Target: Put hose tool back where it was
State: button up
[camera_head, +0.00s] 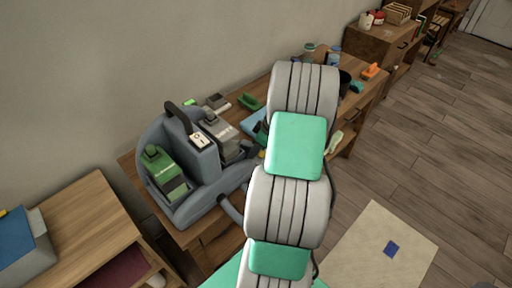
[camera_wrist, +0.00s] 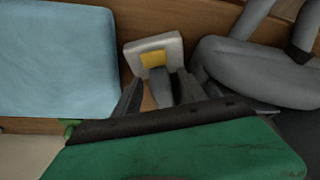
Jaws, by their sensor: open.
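The grey-blue hose machine (camera_head: 185,205) stands on the wooden table in the head view, with a green tank (camera_head: 165,175) and a dark handle on top. A grey hose (camera_head: 231,209) shows low on its right side. In the wrist view my gripper (camera_wrist: 160,92) is open. A pale grey piece with a yellow patch (camera_wrist: 157,52) shows just past and between the fingertips; it may be the hose tool, but I cannot be sure. Curved grey parts (camera_wrist: 260,75) lie to its right. In the head view my arm hides the gripper.
A light blue flat thing (camera_wrist: 55,60) lies close left of my gripper. Small items, including an orange one (camera_head: 370,70), stand on the table's far end. A lower wooden table (camera_head: 75,225) is at the left. Open floor (camera_head: 430,130) lies right, with a beige rug (camera_head: 375,245).

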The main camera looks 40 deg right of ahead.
jog(key=shift+r+p, duration=0.3)
jog(key=b+v, duration=0.2)
jog(key=v, duration=0.9)
jog(key=shift+s+r, duration=0.25)
jog(key=shift+r, duration=0.05)
